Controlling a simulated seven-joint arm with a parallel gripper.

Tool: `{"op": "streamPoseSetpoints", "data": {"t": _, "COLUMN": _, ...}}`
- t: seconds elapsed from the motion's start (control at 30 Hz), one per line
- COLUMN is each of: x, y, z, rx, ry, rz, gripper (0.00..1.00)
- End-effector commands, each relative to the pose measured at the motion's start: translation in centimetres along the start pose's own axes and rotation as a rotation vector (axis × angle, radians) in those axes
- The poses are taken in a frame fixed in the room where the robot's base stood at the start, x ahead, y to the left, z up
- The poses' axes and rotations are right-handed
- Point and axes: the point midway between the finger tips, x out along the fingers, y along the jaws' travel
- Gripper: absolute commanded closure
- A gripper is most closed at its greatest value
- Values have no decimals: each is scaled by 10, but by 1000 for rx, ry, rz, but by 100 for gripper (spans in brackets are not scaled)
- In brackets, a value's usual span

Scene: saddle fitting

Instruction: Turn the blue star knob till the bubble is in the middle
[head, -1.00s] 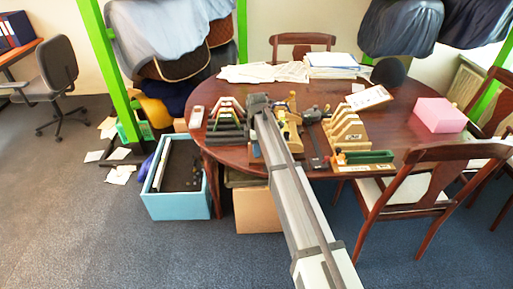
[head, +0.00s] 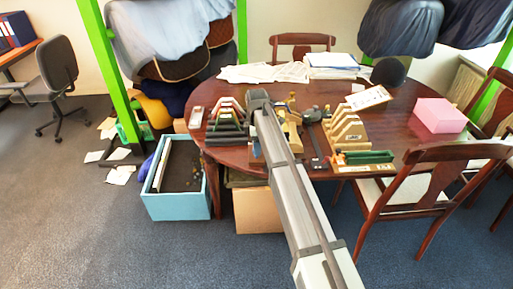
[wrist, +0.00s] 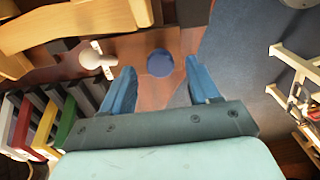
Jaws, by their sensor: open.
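The blue knob (wrist: 160,62) shows in the wrist view as a small dark-blue round shape, between and beyond the fingertips. Its star outline cannot be made out. My gripper (wrist: 158,77) is open, with its two blue fingers apart on either side of the knob in the picture and nothing held. I cannot tell how far the tips are from the knob. In the head view my arm covers the place where the knob would be. I cannot make out the level's bubble in either view.
Pale wooden parts (wrist: 75,25) and a white round-ended piece (wrist: 97,60) lie left of the knob in the wrist view. In the head view, a wooden stepped rack (head: 348,128) and a pink box (head: 438,114) stand on the table (head: 405,125).

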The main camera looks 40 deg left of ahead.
Motion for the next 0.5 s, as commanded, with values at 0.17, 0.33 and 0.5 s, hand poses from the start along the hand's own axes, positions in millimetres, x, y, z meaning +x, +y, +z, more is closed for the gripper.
{"op": "streamPoseSetpoints", "data": {"t": 0.17, "x": -35, "y": 1, "z": 0, "rx": 0, "ry": 0, "rz": 2, "gripper": 39}}
{"op": "streamPoseSetpoints", "data": {"t": 0.33, "x": -69, "y": 1, "z": 0, "rx": 0, "ry": 0, "rz": 2, "gripper": 39}}
{"op": "streamPoseSetpoints", "data": {"t": 0.5, "x": -96, "y": 0, "z": 0, "rx": 0, "ry": 0, "rz": 1, "gripper": 39}}
